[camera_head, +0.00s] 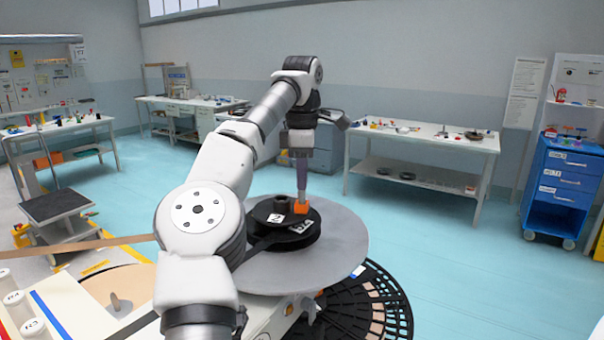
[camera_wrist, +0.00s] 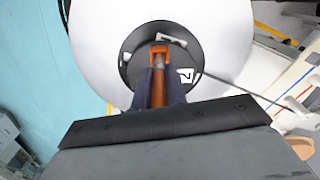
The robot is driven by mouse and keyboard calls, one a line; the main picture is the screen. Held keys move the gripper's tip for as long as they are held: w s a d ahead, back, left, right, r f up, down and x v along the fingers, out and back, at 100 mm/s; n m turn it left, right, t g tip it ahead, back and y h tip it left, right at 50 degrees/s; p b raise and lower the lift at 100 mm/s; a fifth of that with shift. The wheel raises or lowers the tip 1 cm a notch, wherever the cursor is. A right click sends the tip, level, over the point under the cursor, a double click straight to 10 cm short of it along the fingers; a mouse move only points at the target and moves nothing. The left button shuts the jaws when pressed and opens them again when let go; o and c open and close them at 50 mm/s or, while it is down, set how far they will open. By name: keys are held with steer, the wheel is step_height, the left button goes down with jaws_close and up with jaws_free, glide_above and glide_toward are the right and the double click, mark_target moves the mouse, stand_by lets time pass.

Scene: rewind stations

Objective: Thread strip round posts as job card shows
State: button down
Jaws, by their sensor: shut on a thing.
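My gripper (camera_head: 301,188) points down over a black hub (camera_head: 283,226) on a large grey disc (camera_head: 340,245). It is shut on an orange piece (camera_head: 301,207) at the hub's right edge; whether that piece touches the hub I cannot tell. In the wrist view the orange piece (camera_wrist: 163,51) sits between the fingertips, in front of the black hub (camera_wrist: 131,65). A thin dark strip (camera_wrist: 235,90) runs from the hub to the right. White posts (camera_head: 14,302) with printed caps stand at the lower left. My arm hides part of the bench. I cannot make out the job card.
A tan band (camera_head: 90,244) stretches leftward from behind my arm. A black slotted wheel (camera_head: 372,302) lies below the grey disc. A white table (camera_head: 425,140) and a blue drawer cart (camera_head: 565,190) stand at the right. The blue floor between is clear.

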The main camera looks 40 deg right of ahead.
steer(key=c, duration=1.3)
jaws_free()
steer(key=shift+c, duration=0.2)
